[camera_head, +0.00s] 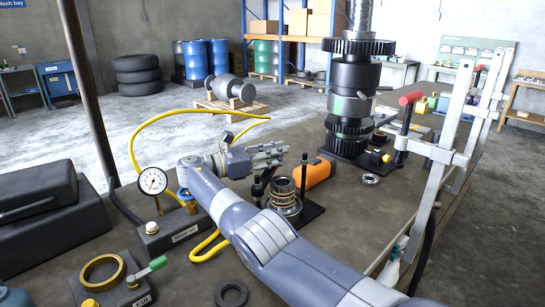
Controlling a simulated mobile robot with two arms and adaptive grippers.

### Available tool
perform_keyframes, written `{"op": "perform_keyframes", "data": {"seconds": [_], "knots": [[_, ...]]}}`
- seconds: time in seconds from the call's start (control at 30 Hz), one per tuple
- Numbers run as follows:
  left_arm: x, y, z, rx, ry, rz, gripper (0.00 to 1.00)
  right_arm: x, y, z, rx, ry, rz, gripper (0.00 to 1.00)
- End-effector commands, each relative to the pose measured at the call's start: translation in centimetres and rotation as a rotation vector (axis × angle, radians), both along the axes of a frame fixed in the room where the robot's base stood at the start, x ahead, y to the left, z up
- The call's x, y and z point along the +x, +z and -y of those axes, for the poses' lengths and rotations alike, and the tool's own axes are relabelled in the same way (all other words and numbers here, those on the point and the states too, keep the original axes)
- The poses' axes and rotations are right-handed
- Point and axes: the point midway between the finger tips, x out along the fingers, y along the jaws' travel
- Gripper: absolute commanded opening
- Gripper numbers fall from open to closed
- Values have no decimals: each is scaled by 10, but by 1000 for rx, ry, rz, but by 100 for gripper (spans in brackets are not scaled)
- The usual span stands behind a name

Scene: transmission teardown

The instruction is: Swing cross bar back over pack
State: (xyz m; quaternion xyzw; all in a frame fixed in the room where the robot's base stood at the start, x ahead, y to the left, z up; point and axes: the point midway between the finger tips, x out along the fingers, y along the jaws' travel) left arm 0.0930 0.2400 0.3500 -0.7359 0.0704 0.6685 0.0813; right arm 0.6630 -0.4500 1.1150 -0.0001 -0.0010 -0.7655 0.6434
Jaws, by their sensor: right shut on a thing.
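The pack (283,196), a ringed cylinder with a coppery band, stands on a dark base plate (312,212) with a dark upright post (304,174) beside it. My right arm reaches in from the lower right and bends back at the wrist, so my right gripper (276,153) points right, just above and left of the pack. Its grey fingers are shut on the cross bar, which they mostly hide. A dark piece (259,187) shows below the fingers, left of the pack; I cannot tell whether it belongs to the bar. The pack's top looks uncovered. My left gripper is out of view.
A tall geared assembly (351,95) stands behind on the bench. An orange tool (314,173) lies beside the post. A dial gauge (153,181) and yellow hose (137,134) are at left. Bench is clear right of the base plate.

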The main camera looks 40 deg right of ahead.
Motion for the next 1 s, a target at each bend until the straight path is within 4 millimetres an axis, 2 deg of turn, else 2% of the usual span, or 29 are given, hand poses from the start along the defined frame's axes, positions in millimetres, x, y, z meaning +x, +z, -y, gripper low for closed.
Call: {"op": "perform_keyframes", "data": {"seconds": [0.03,0.3,0.7,0.73,0.83,1.0], "knots": [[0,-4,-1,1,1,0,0,-4,-10,-5,11,-19,-12,0],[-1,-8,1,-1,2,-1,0,-14,-9,-7,13,-66,-13,0],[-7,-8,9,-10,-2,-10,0,-15,-10,-7,14,-72,-14,0],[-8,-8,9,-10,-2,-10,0,-15,-10,-7,14,-72,-14,20],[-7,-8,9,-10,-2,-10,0,-15,-10,-7,15,-71,-14,43],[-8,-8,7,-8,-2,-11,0,-15,-8,-6,12,-71,-12,44]]}}
